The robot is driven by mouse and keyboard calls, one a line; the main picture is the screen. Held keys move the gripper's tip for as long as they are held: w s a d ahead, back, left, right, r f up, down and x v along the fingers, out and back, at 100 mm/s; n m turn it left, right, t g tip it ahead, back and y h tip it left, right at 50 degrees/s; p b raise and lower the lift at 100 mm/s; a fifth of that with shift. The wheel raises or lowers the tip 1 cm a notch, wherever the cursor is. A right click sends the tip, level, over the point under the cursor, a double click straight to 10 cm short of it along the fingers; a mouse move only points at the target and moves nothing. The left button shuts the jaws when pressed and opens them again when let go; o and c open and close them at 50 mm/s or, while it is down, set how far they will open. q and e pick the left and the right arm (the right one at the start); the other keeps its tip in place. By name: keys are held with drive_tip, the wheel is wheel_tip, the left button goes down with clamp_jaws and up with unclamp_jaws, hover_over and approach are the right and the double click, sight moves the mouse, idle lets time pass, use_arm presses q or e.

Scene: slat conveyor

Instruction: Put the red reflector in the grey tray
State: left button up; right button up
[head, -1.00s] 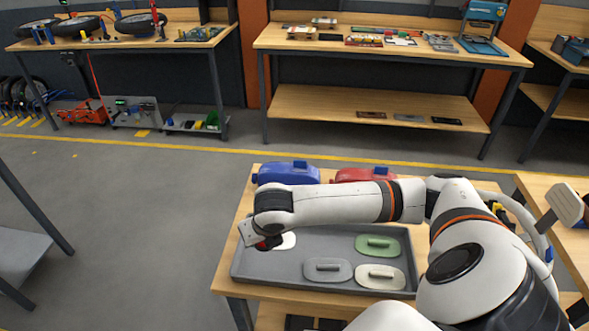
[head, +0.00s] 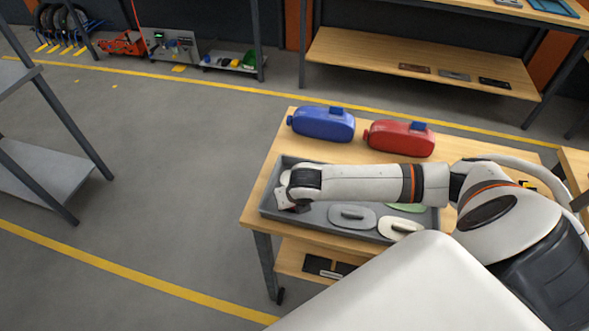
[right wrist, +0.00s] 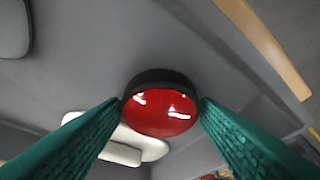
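The red reflector (right wrist: 161,108), a round red dome with a black rim, sits between the fingertips of my right gripper (right wrist: 161,104) in the right wrist view. Both green fingers touch its sides. In the head view my right gripper (head: 288,202) is over the left part of the grey tray (head: 313,220), and the reflector is hidden there. Grey tray surface (right wrist: 85,85) fills much of the wrist view; I cannot tell whether the reflector touches it. My left gripper is not in view.
The tray holds a grey handled oval piece (head: 352,217), a cream one (head: 401,228), a partly covered green one (head: 408,207) and another pale one at left.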

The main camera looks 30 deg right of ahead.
drive_tip(key=shift+o, duration=1)
drive_tip(key=v, duration=1.2)
drive_tip(key=shift+w, duration=0.1)
